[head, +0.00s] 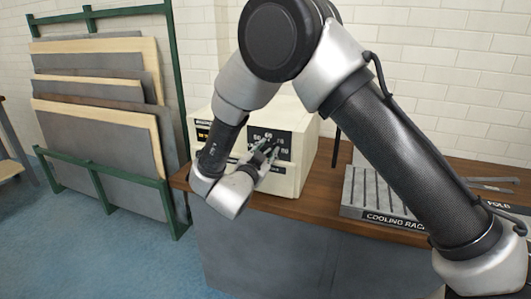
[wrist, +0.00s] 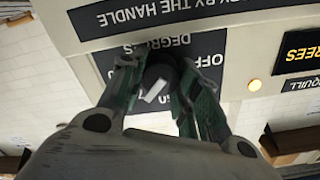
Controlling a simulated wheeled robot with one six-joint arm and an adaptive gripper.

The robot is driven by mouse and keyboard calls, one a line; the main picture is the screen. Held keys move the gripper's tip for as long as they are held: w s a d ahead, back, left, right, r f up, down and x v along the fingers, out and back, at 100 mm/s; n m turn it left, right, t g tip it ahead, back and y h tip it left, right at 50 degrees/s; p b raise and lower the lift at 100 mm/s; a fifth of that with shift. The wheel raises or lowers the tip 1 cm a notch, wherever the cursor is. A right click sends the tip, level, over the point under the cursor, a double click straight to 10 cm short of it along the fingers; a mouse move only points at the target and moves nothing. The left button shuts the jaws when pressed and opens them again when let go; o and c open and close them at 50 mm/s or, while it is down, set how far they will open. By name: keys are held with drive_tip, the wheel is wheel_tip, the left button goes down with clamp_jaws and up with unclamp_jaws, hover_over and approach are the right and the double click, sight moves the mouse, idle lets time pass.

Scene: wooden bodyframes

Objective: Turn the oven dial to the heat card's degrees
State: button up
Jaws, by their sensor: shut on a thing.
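The cream oven (head: 306,140) stands on the wooden counter. Its black dial panel (head: 284,137) carries white numbers, partly hidden by my gripper. My gripper (head: 266,152) reaches the oven's front. In the wrist view, which is upside down, my gripper (wrist: 155,85) is shut on the dark dial (wrist: 162,70), with one finger on each side. A pale mark shows on the dial. "OFF" and "DEGREES" are legible on the panel (wrist: 207,62); most numbers are hidden. I cannot make out a heat card.
A lit lamp (wrist: 254,85) and a "QUILL" label (wrist: 298,84) are beside the panel. A grey cooling rack (head: 372,192) stands right of the oven on the counter (head: 325,212). A green rack of boards (head: 100,100) stands left; the blue floor there is clear.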

idle(0.3)
drive_tip(key=o, duration=1)
